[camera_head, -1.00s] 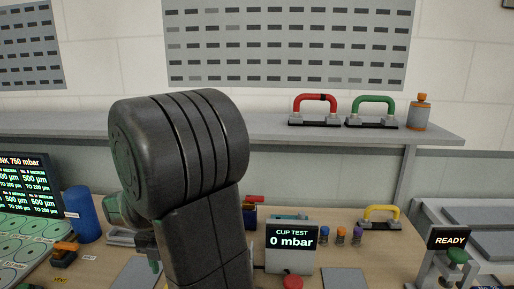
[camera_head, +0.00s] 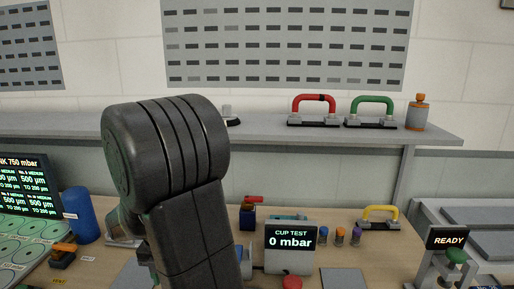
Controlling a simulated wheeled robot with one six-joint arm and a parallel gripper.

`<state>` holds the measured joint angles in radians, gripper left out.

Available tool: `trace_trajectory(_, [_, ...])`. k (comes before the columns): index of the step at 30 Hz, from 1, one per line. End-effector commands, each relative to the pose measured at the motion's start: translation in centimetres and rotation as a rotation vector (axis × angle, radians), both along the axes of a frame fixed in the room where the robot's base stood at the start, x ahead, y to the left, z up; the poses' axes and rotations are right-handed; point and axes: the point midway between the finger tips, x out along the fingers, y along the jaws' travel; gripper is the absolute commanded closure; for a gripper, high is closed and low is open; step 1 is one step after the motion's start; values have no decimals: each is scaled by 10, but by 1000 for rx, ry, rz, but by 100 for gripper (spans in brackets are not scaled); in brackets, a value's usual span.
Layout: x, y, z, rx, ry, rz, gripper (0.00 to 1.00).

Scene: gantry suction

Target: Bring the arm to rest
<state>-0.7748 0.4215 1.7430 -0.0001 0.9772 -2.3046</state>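My arm fills the middle left of the head view, a thick dark link with a rounded joint at its top. It hides part of the bench behind it. A small part of my arm's far end shows to the left of the link, low over the bench. My gripper's fingers cannot be made out, so I cannot tell whether it holds anything.
The bench holds a cup test display (camera_head: 291,238) reading 0 mbar, a yellow handle (camera_head: 380,215), a blue cylinder (camera_head: 80,215) and a READY stand (camera_head: 447,240). The shelf (camera_head: 270,127) behind carries a red handle (camera_head: 313,107), a green handle (camera_head: 371,108) and an orange-topped bottle (camera_head: 417,113).

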Motion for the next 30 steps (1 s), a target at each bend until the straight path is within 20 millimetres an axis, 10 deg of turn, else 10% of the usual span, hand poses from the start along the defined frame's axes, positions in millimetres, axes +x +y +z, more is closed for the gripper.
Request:
trace_trajectory(19, [1, 1, 127, 4, -5, 0, 56])
trace_trajectory(30, [-1, -1, 50, -4, 3, 0, 56])
